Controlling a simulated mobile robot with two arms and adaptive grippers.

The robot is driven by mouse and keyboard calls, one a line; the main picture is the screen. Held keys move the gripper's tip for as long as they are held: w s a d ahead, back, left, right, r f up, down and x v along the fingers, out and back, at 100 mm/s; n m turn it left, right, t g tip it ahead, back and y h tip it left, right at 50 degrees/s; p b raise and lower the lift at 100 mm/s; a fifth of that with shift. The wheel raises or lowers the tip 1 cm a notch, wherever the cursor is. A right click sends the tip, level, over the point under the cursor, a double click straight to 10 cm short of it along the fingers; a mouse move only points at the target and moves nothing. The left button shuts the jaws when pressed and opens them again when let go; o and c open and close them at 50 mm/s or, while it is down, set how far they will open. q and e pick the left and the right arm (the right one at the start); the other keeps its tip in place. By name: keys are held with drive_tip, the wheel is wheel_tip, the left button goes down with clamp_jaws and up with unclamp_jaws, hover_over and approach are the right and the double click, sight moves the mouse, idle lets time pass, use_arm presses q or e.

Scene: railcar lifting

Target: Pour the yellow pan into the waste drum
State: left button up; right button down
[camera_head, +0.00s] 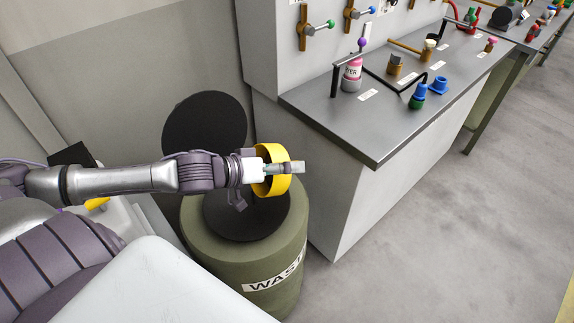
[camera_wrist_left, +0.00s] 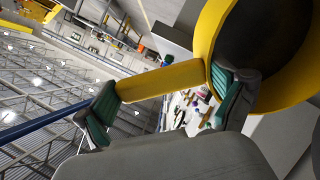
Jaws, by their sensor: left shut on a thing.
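The yellow pan (camera_head: 277,187) is tipped well over on its side above the waste drum (camera_head: 205,255), apart from it. The olive drum has a round dark top opening (camera_head: 245,218) and a partly visible "WAST" label. My left gripper (camera_head: 284,167) is at the pan. In the left wrist view, the fingers of my left gripper (camera_wrist_left: 168,100) are closed on the pan's yellow handle (camera_wrist_left: 160,83); the yellow pan body (camera_wrist_left: 207,38) shows a dark inside. I cannot see whether anything is in the pan. My right gripper is out of view.
A round black disc (camera_head: 205,122) stands behind the drum, near the wall. A workbench (camera_head: 318,104) is right of the drum, with a bottle (camera_head: 351,76) and green and blue fittings (camera_head: 418,96) on it. The grey floor (camera_head: 455,235) at the right is clear.

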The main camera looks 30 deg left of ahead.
use_arm(q)
drive_tip(key=shift+s+a+r+t+h+p, duration=0.15)
drive_tip(key=shift+s+a+t+h+p, duration=0.35)
drive_tip(key=shift+s+p, duration=0.4)
wheel_tip(320, 180, up, 3)
drive_tip(key=g+y+p, duration=0.3)
drive_tip(key=g+p, duration=0.2)
drive_tip(key=p, duration=0.5)
drive_tip(key=shift+g+y, duration=0.3)
drive_tip(key=shift+y, duration=0.1)
